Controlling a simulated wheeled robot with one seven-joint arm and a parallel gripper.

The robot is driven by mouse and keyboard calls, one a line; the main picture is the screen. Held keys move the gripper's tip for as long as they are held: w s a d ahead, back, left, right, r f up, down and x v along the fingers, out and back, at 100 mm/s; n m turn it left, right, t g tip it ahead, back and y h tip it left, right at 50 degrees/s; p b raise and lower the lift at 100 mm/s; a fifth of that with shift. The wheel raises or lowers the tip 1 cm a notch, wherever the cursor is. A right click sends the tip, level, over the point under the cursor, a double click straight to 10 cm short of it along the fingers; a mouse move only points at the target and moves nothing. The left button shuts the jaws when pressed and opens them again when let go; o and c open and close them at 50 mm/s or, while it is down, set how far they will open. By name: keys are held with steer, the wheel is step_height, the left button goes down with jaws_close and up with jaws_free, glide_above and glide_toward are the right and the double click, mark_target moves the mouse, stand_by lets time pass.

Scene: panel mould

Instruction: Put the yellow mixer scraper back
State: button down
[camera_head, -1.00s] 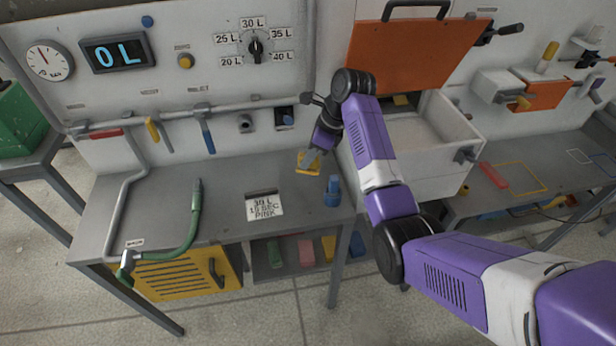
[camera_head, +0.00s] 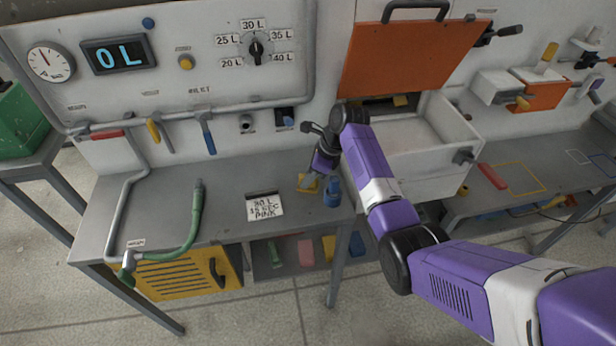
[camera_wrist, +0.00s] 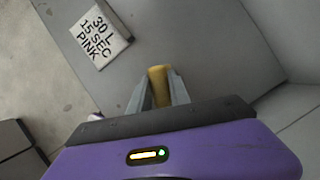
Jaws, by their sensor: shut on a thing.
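The yellow mixer scraper (camera_head: 309,185) is in my gripper (camera_head: 314,175), over the grey bench between the card and a blue object. In the wrist view its rounded yellow handle (camera_wrist: 158,84) shows between the two fingers (camera_wrist: 157,95), which are shut on it. The rest of the scraper is hidden or too small to make out there. Whether it touches the bench top cannot be told.
A card reading 30 L, 15 SEC, PINK (camera_head: 264,207) lies left of my gripper. A blue object (camera_head: 332,191) stands close on its right. A white box (camera_head: 425,150) with a raised orange lid (camera_head: 405,60) is behind my arm. Tools hang from a rail (camera_head: 180,114).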

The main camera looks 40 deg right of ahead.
steer(key=shift+f, duration=0.15)
steer(key=c, duration=1.2)
jaws_free()
steer(key=v, duration=1.2)
steer(key=shift+r+b, duration=0.2)
steer(key=shift+b, duration=0.15)
